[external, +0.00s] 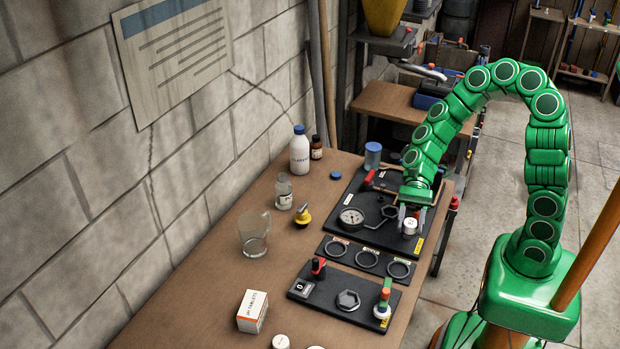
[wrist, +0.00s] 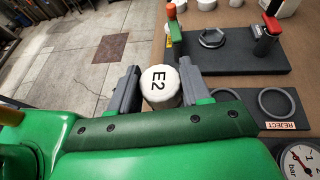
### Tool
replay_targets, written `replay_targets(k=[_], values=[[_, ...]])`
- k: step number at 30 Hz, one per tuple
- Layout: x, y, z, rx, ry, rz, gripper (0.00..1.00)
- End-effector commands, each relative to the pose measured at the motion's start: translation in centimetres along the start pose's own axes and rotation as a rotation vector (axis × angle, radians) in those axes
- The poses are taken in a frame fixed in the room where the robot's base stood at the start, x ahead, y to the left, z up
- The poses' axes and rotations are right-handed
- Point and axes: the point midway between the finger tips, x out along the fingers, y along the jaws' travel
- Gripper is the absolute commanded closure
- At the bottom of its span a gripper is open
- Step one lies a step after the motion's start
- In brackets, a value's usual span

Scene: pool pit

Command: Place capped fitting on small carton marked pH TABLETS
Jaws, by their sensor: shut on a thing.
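The small white carton marked pH TABLETS (external: 252,311) stands on the near part of the bench, toward the left. My gripper (external: 409,219) is over the right edge of the black gauge panel, far from the carton. It is shut on a white capped fitting (external: 410,227).
A pressure gauge (external: 351,218), a ring tray (external: 367,257) and a panel with a red knob (external: 318,268) and an upright green-and-orange valve (external: 384,297) lie between gripper and carton. A glass jug (external: 254,235) stands left. White caps (external: 281,342) lie at the front edge.

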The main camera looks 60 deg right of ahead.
Motion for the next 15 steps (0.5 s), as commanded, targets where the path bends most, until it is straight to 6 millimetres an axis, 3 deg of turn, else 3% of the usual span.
replay_targets(k=[6,15], values=[[-0.9,2.0,0.7,-0.002,0.001,-0.004,0.84],[-1.1,3.0,0.9,0.0,0.0,-0.002,0.84]])
